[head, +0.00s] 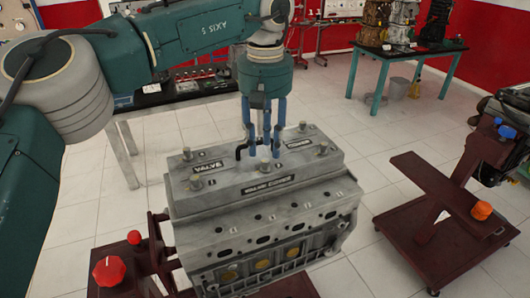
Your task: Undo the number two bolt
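A grey engine block (262,215) with a flat valve cover (225,170) stands in the middle of the head view. Several bolts stick up from the cover, among them a front left bolt (196,183), a back left bolt (187,154), a right bolt (323,148) and a back right bolt (302,126). One more bolt (277,166) is near the centre, by my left gripper. I cannot tell which is number two. My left gripper (263,152) points straight down over the cover, its blue fingers apart. Whether the tips touch anything is unclear. My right gripper is out of view.
A dark red stand (160,255) with a red knob (109,271) supports the engine. Another wheeled red stand (440,245) is at the right, with a second engine above. A table (425,54) with engine parts is at the back right. Tiled floor between is clear.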

